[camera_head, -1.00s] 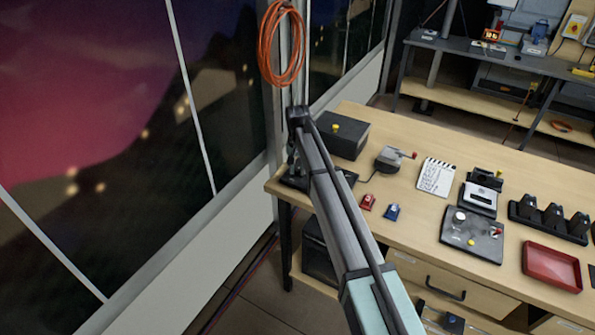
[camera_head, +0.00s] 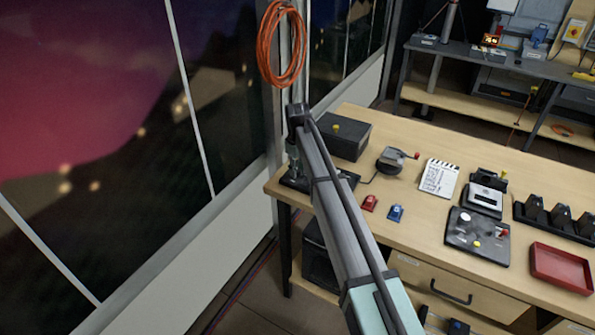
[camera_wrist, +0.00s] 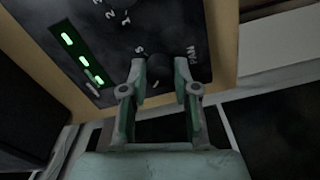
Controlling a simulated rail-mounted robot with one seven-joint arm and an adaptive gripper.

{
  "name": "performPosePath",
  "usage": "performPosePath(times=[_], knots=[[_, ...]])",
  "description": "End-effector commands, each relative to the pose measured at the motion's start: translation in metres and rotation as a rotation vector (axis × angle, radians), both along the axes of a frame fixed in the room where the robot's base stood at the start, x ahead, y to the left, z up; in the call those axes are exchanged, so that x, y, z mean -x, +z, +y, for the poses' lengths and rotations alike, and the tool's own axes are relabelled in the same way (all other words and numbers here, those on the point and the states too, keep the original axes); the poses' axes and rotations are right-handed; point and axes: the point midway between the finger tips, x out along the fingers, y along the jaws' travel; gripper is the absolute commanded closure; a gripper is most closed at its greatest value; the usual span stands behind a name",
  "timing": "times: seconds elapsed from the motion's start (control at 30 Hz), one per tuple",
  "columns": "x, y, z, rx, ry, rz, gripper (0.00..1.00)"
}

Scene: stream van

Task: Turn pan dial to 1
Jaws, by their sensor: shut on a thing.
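A dark control panel (camera_wrist: 110,45) fills the upper part of the wrist view, with white lettering that includes "PAN". A dark round dial (camera_wrist: 158,66) sits near that label, between an "S" mark and the word. My gripper (camera_wrist: 160,70) has one finger on each side of this dial and is shut on it. The fingers hide the dial's sides, and I cannot tell its pointer's setting. A second dial scale (camera_wrist: 122,14) with numerals shows at the top edge. In the head view the panel (camera_head: 347,177) lies at the table's left corner, largely behind my arm.
Green lights (camera_wrist: 84,62) glow on the panel. A dark box (camera_head: 345,140) with a yellow knob stands behind it on the wooden table (camera_head: 420,225).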

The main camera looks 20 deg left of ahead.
Motion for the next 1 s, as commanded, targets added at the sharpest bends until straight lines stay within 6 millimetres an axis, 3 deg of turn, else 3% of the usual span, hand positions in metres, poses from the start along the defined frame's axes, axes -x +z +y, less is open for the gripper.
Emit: performPosePath(times=[0.43, 1.0], knots=[[0.0012, -0.0017, -0.0008, 0.002, 0.264, 0.003, 1.0], [0.0013, -0.0015, -0.0008, 0.003, 0.31, 0.004, 1.0]])
